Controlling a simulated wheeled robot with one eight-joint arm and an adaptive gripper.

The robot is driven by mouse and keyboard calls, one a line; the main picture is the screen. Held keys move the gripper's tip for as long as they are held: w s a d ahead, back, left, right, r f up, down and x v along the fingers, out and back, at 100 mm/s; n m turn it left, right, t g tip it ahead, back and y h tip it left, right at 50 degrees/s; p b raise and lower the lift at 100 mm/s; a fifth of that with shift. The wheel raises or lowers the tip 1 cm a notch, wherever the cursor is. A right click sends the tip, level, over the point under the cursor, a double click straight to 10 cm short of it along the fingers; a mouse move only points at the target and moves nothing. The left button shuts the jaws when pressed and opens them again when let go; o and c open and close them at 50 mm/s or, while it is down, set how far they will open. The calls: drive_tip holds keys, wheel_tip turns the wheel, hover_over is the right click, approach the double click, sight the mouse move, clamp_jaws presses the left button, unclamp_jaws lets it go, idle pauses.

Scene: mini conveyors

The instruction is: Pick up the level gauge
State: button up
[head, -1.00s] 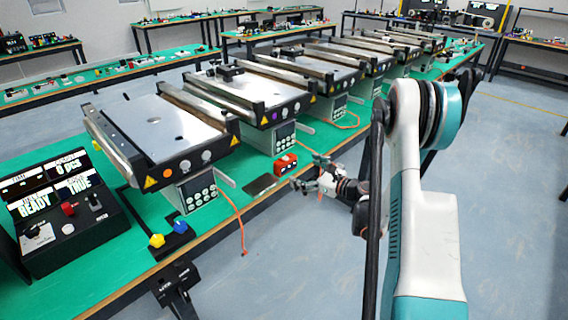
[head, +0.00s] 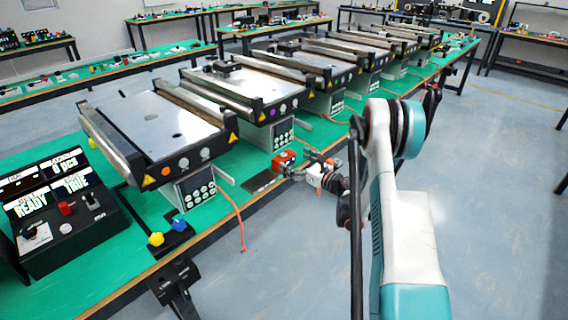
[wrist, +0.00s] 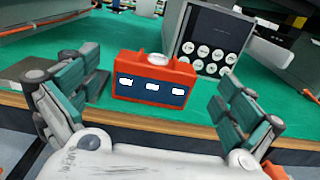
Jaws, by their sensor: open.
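The level gauge appears to be the small red-orange box (wrist: 153,79) with a dark blue front panel and several white marks; a pale round piece sits on its top. It stands upright on the green table near the front edge, and in the head view it shows as a small red block (head: 284,161). My gripper (wrist: 153,98) is open, with one finger to the left of the box and one to the right. The box is between and beyond the fingers, apart from both. In the head view my gripper (head: 305,165) is just right of the box.
A control box with round buttons (wrist: 211,42) stands close behind and right of the red box. A dark flat plate (head: 261,181) lies left of it. Mini conveyors (head: 157,125) line the green table. Floor in front is clear.

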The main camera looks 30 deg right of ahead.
sight(288, 157)
drive_tip(key=b+x, duration=0.2)
drive_tip(key=x, duration=0.2)
drive_tip(key=shift+w+a, duration=0.15)
drive_tip(key=shift+a, duration=0.15)
drive_tip(key=shift+w, duration=0.3)
drive_tip(key=shift+r, duration=0.1)
drive_tip(key=shift+c, duration=0.2)
drive_tip(key=c, duration=1.1)
